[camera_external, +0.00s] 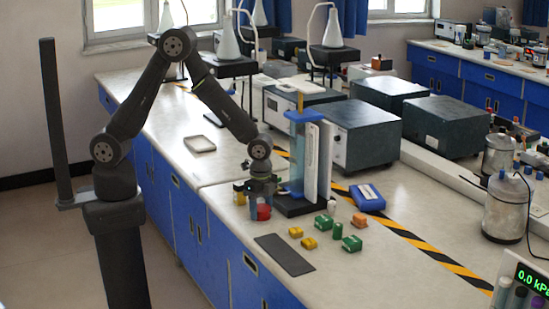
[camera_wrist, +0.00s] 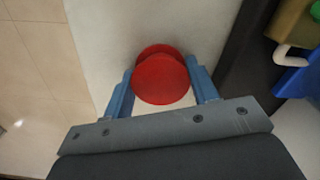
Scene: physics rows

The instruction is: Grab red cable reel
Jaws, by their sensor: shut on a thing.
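The red cable reel (camera_wrist: 160,80) is between the two blue fingers of my gripper (camera_wrist: 162,88) in the wrist view. A finger touches it on each side. In the external view the red reel (camera_external: 264,212) shows at the tip of my gripper (camera_external: 262,203), low over the bench near its front edge. My gripper is shut on the reel. Whether the reel still touches the bench, I cannot tell.
A blue-framed column on a black base (camera_external: 298,206) stands close on the right. A dark flat plate (camera_external: 285,254) lies in front, with several yellow and green blocks (camera_external: 323,223) to its right. A blue box (camera_external: 367,198) lies beyond.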

